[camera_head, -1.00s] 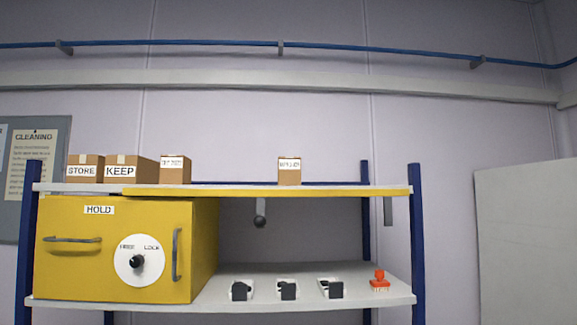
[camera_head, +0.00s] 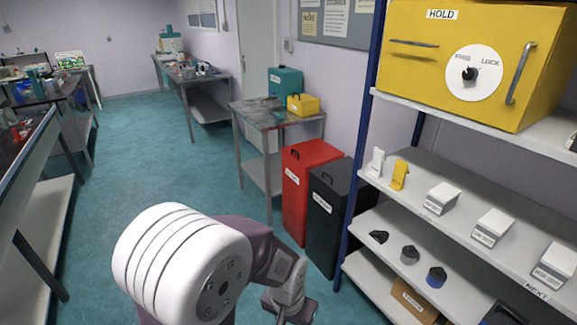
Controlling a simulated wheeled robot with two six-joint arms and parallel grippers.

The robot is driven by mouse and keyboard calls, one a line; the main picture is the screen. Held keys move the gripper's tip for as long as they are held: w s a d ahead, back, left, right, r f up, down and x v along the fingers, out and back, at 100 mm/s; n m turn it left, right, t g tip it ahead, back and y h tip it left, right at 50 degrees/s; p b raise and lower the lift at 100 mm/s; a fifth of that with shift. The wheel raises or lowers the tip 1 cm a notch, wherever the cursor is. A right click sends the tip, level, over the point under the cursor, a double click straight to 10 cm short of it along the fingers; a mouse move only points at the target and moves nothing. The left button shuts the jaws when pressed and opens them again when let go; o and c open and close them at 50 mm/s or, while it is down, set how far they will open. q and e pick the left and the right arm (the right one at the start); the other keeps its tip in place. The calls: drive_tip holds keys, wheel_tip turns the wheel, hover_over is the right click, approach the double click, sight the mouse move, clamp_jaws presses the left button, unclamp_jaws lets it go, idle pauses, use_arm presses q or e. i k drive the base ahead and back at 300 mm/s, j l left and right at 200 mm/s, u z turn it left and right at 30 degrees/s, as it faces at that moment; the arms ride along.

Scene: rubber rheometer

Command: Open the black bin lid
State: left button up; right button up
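The black bin (camera_head: 322,224) stands on the floor, right of the red bin and beside the shelf's blue post. Its lid (camera_head: 334,177) lies flat on top and looks closed, with a small dark handle on it. My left arm rises from the bottom edge, and my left gripper (camera_head: 290,308) is at the lower edge, in front of and below the bin in the picture, apart from the lid. Its fingers are partly cut off, so open or shut is unclear. I cannot make out my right gripper.
A red bin (camera_head: 303,170) adjoins on the left. A shelf unit (camera_head: 440,205) with a yellow HOLD box (camera_head: 465,60) rises close on the right. A grey table (camera_head: 268,116) stands behind the bins. The teal floor (camera_head: 130,160) at left is open.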

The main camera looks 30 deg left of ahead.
sight(337, 174)
drive_tip(key=u, duration=0.5)
drive_tip(key=i+j+u, duration=0.2)
drive_tip(key=i, duration=0.45)
drive_tip(key=i+u, duration=0.2)
drive_tip(key=i, duration=0.45)
drive_tip(key=i+l+u, duration=0.15)
drive_tip(key=i, duration=0.45)
drive_tip(key=i+l+u, duration=0.2)
drive_tip(key=i, duration=0.45)
drive_tip(key=i+j, duration=0.05)
drive_tip(key=j, duration=0.05)
